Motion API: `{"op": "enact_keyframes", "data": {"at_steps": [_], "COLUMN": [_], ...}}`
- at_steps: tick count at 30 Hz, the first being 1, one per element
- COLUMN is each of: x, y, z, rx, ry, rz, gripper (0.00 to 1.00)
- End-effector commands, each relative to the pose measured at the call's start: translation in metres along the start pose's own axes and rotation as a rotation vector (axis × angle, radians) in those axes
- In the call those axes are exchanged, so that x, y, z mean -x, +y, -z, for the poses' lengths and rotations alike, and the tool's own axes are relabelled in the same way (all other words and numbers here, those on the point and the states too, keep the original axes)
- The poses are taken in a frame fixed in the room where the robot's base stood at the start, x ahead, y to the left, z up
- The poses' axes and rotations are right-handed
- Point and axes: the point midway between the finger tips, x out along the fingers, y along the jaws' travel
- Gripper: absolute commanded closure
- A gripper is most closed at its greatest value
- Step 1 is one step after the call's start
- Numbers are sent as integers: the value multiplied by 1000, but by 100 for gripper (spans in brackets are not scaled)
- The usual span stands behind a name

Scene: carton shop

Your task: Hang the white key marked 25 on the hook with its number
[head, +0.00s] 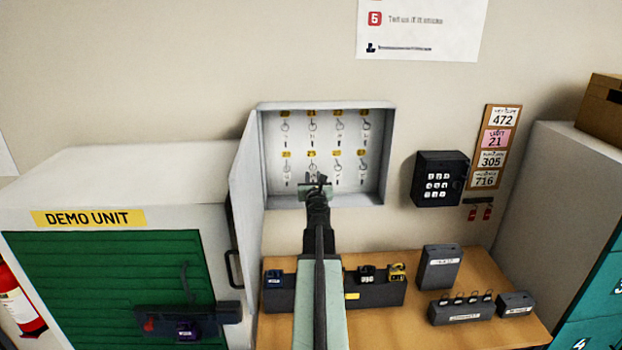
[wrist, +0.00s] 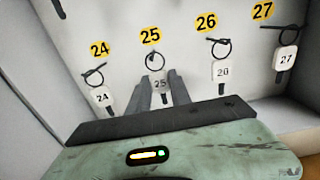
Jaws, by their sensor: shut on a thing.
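The white key marked 25 (wrist: 160,84) is between the fingers of my gripper (wrist: 161,76) in the wrist view, with its ring up. The ring overlaps the hook (wrist: 151,56) under the yellow 25 label (wrist: 150,35). I cannot tell for certain whether the ring is around the hook or just in front of it. In the head view my gripper (head: 318,182) is at the lower row of the open key cabinet (head: 388,150) and hides the key's lower part.
The cabinet door (head: 246,180) stands open at left. A desk (head: 400,325) with padlocks and boxes lies below.

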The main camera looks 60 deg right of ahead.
Motion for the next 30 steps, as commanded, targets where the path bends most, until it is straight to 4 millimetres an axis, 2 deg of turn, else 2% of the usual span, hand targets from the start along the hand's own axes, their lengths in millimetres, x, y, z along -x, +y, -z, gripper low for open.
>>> {"op": "enact_keyframes", "data": {"at_steps": [1,2,4,13,17,20,27,30], "x": [0,0,0,0,7,21,69,79], "y": [1,1,2,3,3,3,2,2], "z": [0,0,0,0,0,0,0,0], "rx": [0,0,0,0,0,0,0,0], "ry": [0,0,0,0,0,0,0,0], "rz": [-1,-1,-2,-3,-3,-3,-2,-2], "gripper": [98,70,50,50,50,50,50,50]}}
